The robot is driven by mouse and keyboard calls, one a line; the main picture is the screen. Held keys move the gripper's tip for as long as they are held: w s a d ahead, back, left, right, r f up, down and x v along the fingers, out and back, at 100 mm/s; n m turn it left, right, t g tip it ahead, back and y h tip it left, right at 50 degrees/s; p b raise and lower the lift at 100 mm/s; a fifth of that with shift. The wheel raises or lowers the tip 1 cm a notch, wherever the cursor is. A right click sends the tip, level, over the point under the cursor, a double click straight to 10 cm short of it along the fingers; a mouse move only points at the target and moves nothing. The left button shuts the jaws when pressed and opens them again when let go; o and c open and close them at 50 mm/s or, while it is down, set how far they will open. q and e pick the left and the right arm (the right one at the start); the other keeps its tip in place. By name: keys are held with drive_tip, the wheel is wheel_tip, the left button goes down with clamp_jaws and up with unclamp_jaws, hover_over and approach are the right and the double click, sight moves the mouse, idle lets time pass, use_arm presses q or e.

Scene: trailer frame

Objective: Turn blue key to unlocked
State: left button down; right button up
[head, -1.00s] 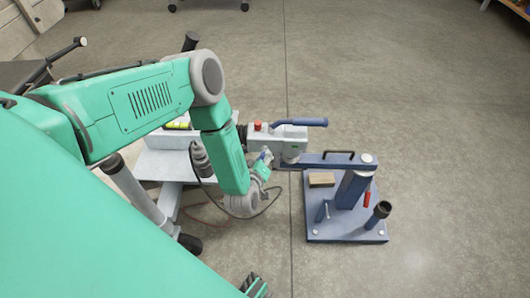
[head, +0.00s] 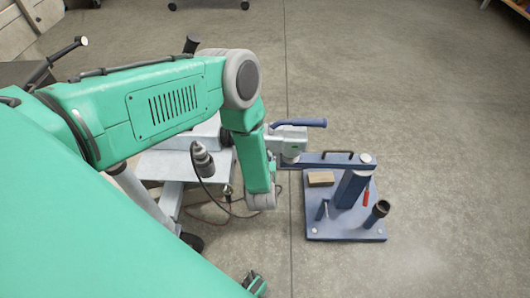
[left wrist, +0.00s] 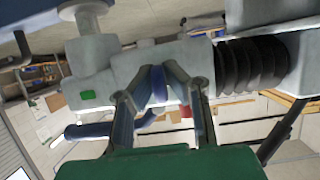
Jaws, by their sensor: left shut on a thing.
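The blue key (left wrist: 158,86) is in the middle of the left wrist view, against the grey coupling housing (left wrist: 90,62). My left gripper (left wrist: 160,97) has one finger on each side of the key and is shut on it. Which way the key is turned cannot be read clearly. In the head view the coupling housing (head: 291,140) shows just right of my left forearm, which hides the key and the gripper fingers.
A blue lever handle (head: 300,123) sticks out from the housing. A blue stand (head: 345,225) carries the support arm, with a wooden block (head: 321,179) on its base. Black ribbed bellows (left wrist: 250,65) join the housing. A cable hangs near my forearm. Floor at right is clear.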

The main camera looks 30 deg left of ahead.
use_arm(q)
drive_tip(key=shift+s+d+f, duration=0.15)
drive_tip(key=shift+s+f, duration=0.15)
drive_tip(key=c, duration=1.6)
unclamp_jaws()
drive_tip(key=shift+c, duration=0.2)
drive_tip(key=shift+w+r, duration=0.15)
drive_tip(key=v, duration=1.2)
drive_tip(key=shift+w, duration=0.1)
